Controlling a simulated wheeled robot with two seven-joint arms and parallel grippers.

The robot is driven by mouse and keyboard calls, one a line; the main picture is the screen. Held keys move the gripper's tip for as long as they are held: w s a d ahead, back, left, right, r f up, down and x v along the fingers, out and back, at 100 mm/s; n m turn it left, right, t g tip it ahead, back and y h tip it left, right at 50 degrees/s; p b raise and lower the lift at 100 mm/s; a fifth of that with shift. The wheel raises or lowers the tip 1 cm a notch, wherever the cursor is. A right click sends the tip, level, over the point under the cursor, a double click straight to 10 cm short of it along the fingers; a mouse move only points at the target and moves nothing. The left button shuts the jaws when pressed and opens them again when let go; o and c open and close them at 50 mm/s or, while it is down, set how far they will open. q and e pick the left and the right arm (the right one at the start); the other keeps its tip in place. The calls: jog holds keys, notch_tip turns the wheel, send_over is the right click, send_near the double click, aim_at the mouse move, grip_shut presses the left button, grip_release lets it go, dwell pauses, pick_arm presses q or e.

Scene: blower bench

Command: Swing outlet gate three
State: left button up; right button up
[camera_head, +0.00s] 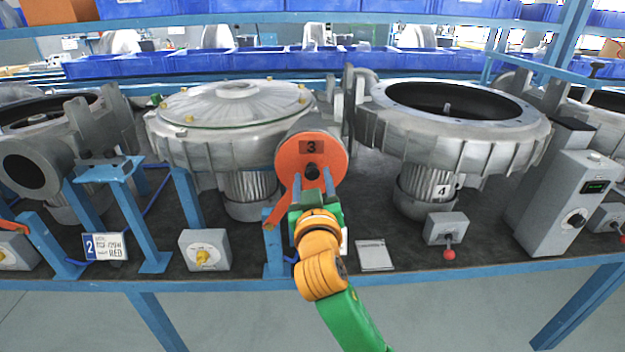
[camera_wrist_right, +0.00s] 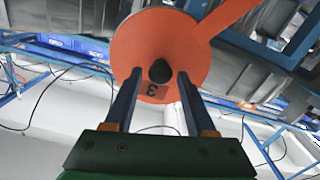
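The orange round gate marked 3 (camera_head: 297,166) covers the outlet on the front of the middle blower (camera_head: 215,130). Its arm runs down and left to a blue post. A dark knob (camera_wrist_right: 159,71) sticks out of the disc's middle. My right gripper (camera_head: 313,178) is in front of the disc. In the right wrist view its fingers stand apart, one on each side of the knob, with a visible gap to each side. Whether the fingertips touch the disc I cannot tell. My left gripper is not in view.
Blower 4 (camera_head: 455,130) stands to the right, with a red-knobbed switch box (camera_head: 446,228) and a grey control box (camera_head: 572,200). At left, another blower's round outlet (camera_head: 24,170) is uncovered. A box with a yellow knob (camera_head: 204,250) sits left of my gripper.

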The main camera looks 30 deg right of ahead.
grip_shut()
dwell(1.2)
